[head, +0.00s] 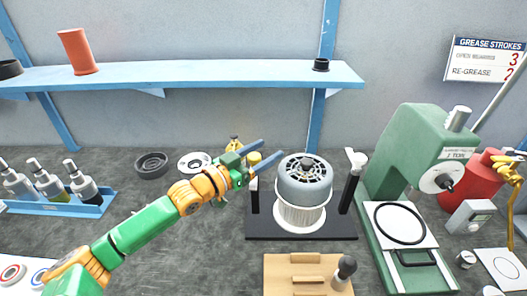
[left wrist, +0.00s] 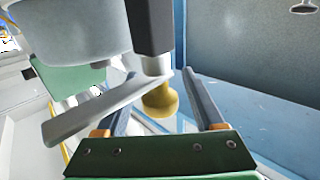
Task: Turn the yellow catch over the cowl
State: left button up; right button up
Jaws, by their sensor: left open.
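The blower (head: 302,185) stands on a black base (head: 300,226) between two dark posts, with a grey slotted cowl on top. The yellow catch (head: 254,158) is at the top of the left post; in the left wrist view its yellow knob (left wrist: 160,101) and a pale lever (left wrist: 92,116) show beside the dark post (left wrist: 150,28). My left gripper (head: 262,158) is open at the left post. In the left wrist view its fingers (left wrist: 160,110) lie on either side of the yellow knob; contact cannot be told. My right gripper is not in view.
A pale catch (head: 356,157) tops the right post. A wooden block with handles (head: 305,274) is in front. A green press (head: 415,150) stands right. A blue rack of bottles (head: 60,205) is left. A blue shelf (head: 200,75) runs above the back.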

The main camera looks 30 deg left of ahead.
pick_arm(q)
jog(key=shift+c, duration=0.2)
grip_shut()
dwell(1.2)
